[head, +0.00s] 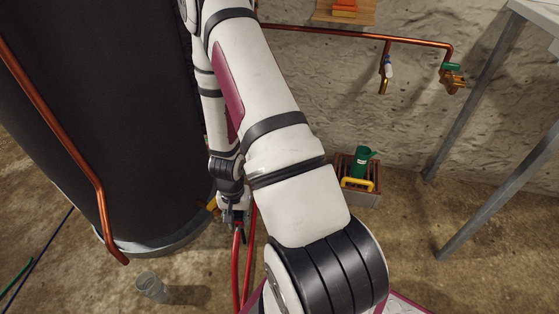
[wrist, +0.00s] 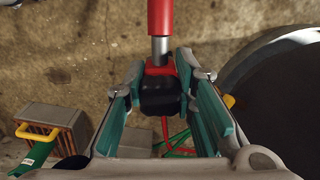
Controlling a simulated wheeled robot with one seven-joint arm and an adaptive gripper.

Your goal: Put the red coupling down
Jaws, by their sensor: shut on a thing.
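The red coupling (wrist: 160,68) shows in the wrist view with a black body (wrist: 160,97) below it. A metal ferrule and a red hose (wrist: 160,17) run from it toward the top of the picture. My gripper (wrist: 161,84) is shut on the coupling, with a teal-padded finger on each side. In the head view my gripper (head: 235,215) hangs low beside the dark tank. Red hoses (head: 236,265) run down from it. The coupling itself is too small and covered to make out there.
The large dark tank (head: 95,110) with a copper pipe (head: 75,150) fills the left. A crate (head: 367,199) with a green item (head: 361,160) and yellow handle (head: 356,184) stands by the wall. A grey cylinder (head: 152,287) is on the floor. Table legs (head: 480,215) stand right.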

